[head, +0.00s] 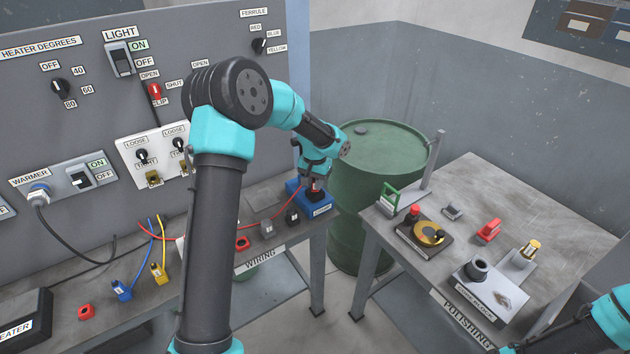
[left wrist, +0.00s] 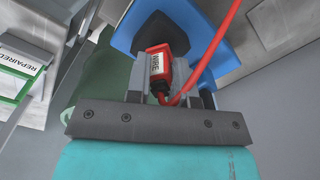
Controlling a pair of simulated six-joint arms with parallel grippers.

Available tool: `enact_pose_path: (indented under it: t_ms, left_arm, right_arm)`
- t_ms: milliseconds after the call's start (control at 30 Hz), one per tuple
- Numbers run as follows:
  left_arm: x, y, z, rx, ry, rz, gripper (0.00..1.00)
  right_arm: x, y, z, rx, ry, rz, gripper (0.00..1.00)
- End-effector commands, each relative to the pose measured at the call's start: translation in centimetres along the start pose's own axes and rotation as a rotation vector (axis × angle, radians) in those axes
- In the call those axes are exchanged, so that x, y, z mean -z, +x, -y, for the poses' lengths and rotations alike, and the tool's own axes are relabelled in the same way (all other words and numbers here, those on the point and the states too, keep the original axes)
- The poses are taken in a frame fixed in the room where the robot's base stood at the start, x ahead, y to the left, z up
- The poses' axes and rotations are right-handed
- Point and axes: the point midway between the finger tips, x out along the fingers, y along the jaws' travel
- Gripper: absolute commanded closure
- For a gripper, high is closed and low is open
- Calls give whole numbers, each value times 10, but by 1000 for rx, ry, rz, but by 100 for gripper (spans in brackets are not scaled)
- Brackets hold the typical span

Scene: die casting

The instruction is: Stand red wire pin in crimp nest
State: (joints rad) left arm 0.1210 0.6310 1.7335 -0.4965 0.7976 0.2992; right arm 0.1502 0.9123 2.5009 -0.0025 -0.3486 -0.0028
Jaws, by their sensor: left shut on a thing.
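The red wire pin (left wrist: 160,68) shows in the left wrist view as a red block with a label and a red wire. My left gripper (head: 314,184) is shut on it. The blue crimp nest (head: 318,210) sits at the right end of the wiring bench, directly below the gripper. The nest also shows in the left wrist view (left wrist: 122,36), around and behind the pin. I cannot tell whether the pin is seated or just above the nest. My right gripper is out of view; only part of that arm shows at bottom right.
Blue (head: 122,290) and yellow (head: 158,272) wire pins are farther left. A green drum (head: 375,185) stands behind. The polishing table (head: 545,215) is right, across a gap.

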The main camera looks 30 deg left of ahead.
Motion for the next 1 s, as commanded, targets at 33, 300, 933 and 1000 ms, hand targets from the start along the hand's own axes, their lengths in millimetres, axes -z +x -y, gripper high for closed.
enact_pose_path:
  t_ms: [33,300,933,1000]
  left_arm:
    - [0,1,0,0,0,0,100]
    - [0,5,0,0,0,-1,74]
    - [0,0,0,0,-1,-1,48]
    - [0,-5,0,0,-1,-2,48]
  right_arm:
    - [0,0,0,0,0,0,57]
    - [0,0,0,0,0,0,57]
    - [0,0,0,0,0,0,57]
    - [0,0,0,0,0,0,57]
